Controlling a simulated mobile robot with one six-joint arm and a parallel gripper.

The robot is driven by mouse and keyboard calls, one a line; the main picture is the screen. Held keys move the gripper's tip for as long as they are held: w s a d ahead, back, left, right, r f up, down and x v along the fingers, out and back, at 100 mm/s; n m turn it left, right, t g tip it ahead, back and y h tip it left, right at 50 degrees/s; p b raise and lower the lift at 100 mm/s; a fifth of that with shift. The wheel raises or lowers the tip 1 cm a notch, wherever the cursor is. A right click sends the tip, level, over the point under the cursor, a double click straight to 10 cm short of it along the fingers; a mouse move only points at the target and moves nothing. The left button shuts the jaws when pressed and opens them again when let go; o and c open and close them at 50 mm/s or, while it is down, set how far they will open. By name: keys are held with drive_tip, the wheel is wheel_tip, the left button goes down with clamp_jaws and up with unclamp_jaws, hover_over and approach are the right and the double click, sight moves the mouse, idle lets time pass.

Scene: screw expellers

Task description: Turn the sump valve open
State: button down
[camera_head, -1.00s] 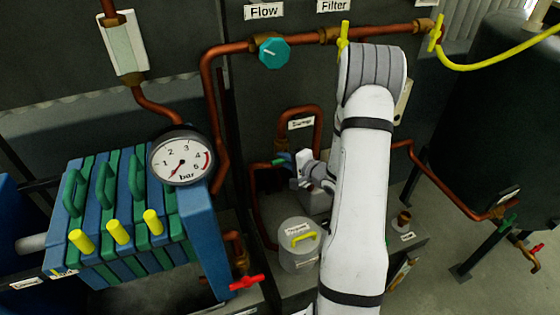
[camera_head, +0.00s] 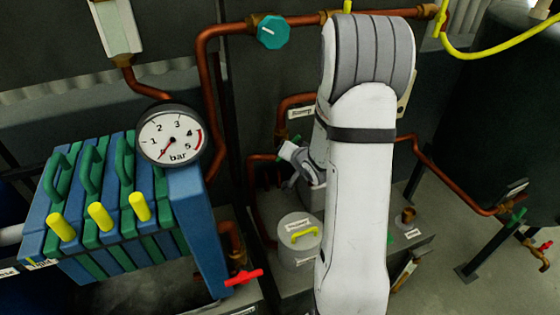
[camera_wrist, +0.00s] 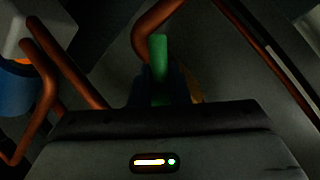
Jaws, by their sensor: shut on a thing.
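The sump valve's green handle (camera_wrist: 158,55) stands upright in the wrist view, between the dark fingers of my gripper (camera_wrist: 160,88). My gripper is shut on this handle. In the head view my gripper (camera_head: 285,155) is small and tilted, beside the copper pipes under a small white label (camera_head: 301,113), which seems to read Sump. A bit of green shows at its tip there. My white arm hides much of the area to the right of the valve. The valve body is mostly hidden by my gripper.
A blue and green plate press with a pressure gauge (camera_head: 170,134) stands at left. A red handle (camera_head: 244,277) is below it. A grey lidded pot (camera_head: 299,240) with a yellow handle is below my gripper. A dark tank (camera_head: 500,110) is at right.

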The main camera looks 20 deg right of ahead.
drive_tip(key=n+h+b, duration=0.1)
drive_tip(key=b, duration=0.3)
drive_tip(key=n+h+b, duration=0.1)
drive_tip(key=b, duration=0.3)
drive_tip(key=shift+w+d+f+n+h, duration=0.1)
drive_tip(key=shift+w+d+n+h, duration=0.1)
drive_tip(key=shift+d+n+h, duration=0.15)
drive_tip(key=n+h+b, duration=0.1)
drive_tip(key=b, duration=0.2)
drive_tip(key=shift+b, duration=0.35)
drive_tip(key=shift+r+n+t+h+b, duration=0.35)
drive_tip(key=shift+n+b, duration=0.2)
drive_tip(key=shift+b, duration=0.4)
drive_tip(key=shift+r, duration=0.15)
drive_tip(key=c, duration=1.6)
unclamp_jaws()
drive_tip(key=shift+c, duration=0.2)
drive_tip(key=shift+s, duration=0.1)
